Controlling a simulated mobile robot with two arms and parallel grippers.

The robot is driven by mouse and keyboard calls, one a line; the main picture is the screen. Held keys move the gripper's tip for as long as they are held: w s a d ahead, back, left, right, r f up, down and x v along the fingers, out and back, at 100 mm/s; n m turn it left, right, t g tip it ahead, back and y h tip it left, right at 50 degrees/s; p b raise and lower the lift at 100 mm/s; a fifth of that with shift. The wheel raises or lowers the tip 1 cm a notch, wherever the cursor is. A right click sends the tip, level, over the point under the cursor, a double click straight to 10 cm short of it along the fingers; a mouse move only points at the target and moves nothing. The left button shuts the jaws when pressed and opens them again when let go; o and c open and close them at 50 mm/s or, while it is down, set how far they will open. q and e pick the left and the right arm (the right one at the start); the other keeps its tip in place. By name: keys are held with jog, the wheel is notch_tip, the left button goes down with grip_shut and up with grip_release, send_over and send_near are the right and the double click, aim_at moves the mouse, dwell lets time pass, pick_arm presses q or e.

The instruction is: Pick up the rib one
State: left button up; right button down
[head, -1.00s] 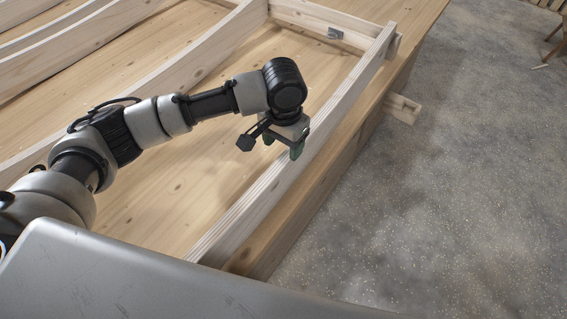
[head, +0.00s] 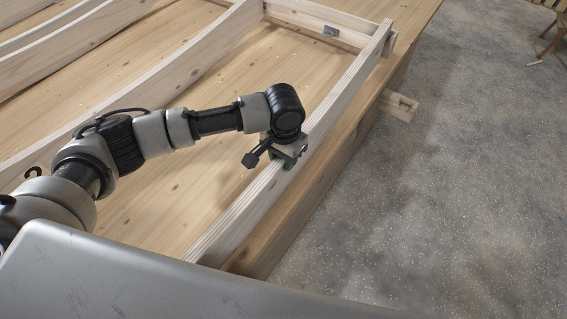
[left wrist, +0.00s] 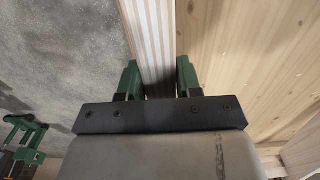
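The rib, a long pale strip of layered wood standing on edge (head: 238,222), runs along the near right side of the wooden table, from the lower middle to the upper right in the head view. My left gripper (head: 288,160) is down at the rib's top edge, about midway along it. In the left wrist view, its two green fingers (left wrist: 158,78) stand on either side of the rib (left wrist: 153,35). No clear gap shows between fingers and rib, but I cannot tell whether they press on it. The rib's far side is partly hidden by my gripper.
Other curved wooden ribs (head: 178,75) stand to the left on the table (head: 190,185). A cross-piece with a metal plate (head: 331,32) is near the rib's far end. A wood block (head: 399,105) juts from the table's side. Speckled floor (head: 460,190) lies open at right.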

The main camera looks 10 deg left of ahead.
pick_arm(q)
grip_shut()
jog(key=shift+w+r, duration=0.15)
